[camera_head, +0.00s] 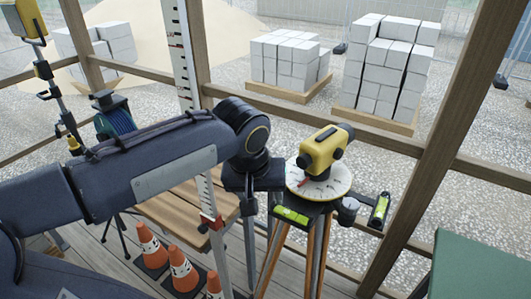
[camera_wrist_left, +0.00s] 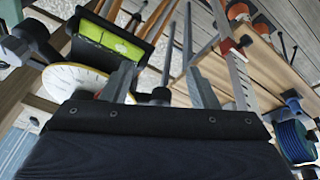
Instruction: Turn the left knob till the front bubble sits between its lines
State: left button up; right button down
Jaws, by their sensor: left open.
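A yellow levelling instrument (camera_head: 325,150) stands on a round white dial (camera_head: 318,184) on a tripod. The front bubble vial (camera_head: 291,215) is bright green in a dark holder below the dial; its bubble is too small to place against its lines. The vial also shows in the left wrist view (camera_wrist_left: 112,40). My left gripper (camera_head: 250,205) is left of the dial, pointing down. In the left wrist view its two fingers (camera_wrist_left: 160,85) are apart, with a small dark knob (camera_wrist_left: 157,97), apparently the left knob, between them. My right gripper is out of view.
A second knob (camera_head: 348,210) and a side vial (camera_head: 380,211) are right of the dial. A wooden bench (camera_head: 172,214), a graduated staff (camera_head: 181,50) and several orange cones (camera_head: 183,269) are left of the tripod. A timber post (camera_head: 440,140) rises at right.

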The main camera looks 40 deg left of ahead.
pick_arm(q)
jog(key=w+a+r+n+y+p, duration=0.3)
jog(key=w+r+n, duration=0.1)
jog(key=w+r, duration=0.35)
jog(key=shift+g, duration=0.3)
jog(key=x, duration=0.5)
jog(key=s+x, duration=0.1)
jog(key=x, duration=0.1)
jog(key=shift+a+f, duration=0.1)
jog(key=shift+f, duration=0.2)
jog(key=shift+c, duration=0.4)
jog(key=c, duration=0.9)
